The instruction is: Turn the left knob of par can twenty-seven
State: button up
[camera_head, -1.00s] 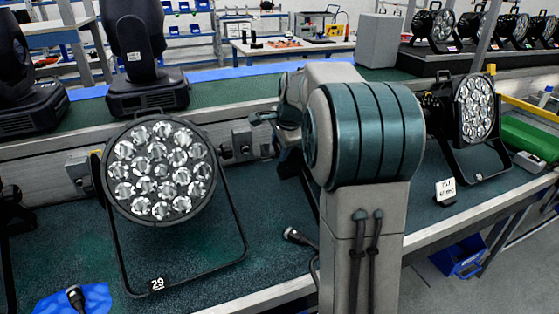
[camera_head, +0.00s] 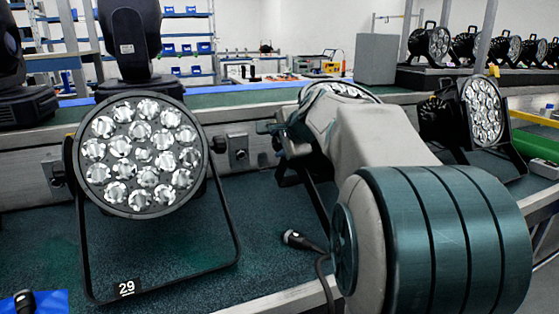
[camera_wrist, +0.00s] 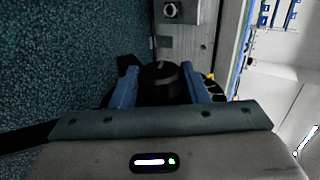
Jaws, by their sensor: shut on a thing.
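My gripper (camera_wrist: 160,78) has its two blue fingers on either side of a round black knob (camera_wrist: 161,76) in the wrist view and is shut on it. In the head view my gripper (camera_head: 270,128) is small and dark at the left side of a par can (camera_head: 345,88). Only this can's upper rim and part of its black bracket show. My arm hides its front and any number label, so I cannot read whether it is twenty-seven.
A par can (camera_head: 142,156) labelled 29 stands to the left on its bracket. Another par can (camera_head: 484,112) stands to the right. A cable connector (camera_head: 300,240) lies on the dark green bench surface. A metal rail with a socket box (camera_head: 237,151) runs behind.

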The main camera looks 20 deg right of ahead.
jog(key=shift+s+f+t+b, duration=0.1)
jog(key=shift+f+t+b, duration=0.3)
jog(key=shift+b, duration=1.25)
jog(key=shift+f+t+b, duration=0.1)
jog(key=shift+t+b, duration=0.6)
jog(key=shift+b, duration=0.95)
jog(key=shift+r+t+b, duration=0.3)
jog(key=shift+t+b, duration=0.3)
jog(key=shift+b, duration=1.05)
jog(key=o, duration=1)
jog(key=v, duration=1.4)
jog(key=shift+d+p, duration=0.1)
jog(key=shift+p, duration=0.25)
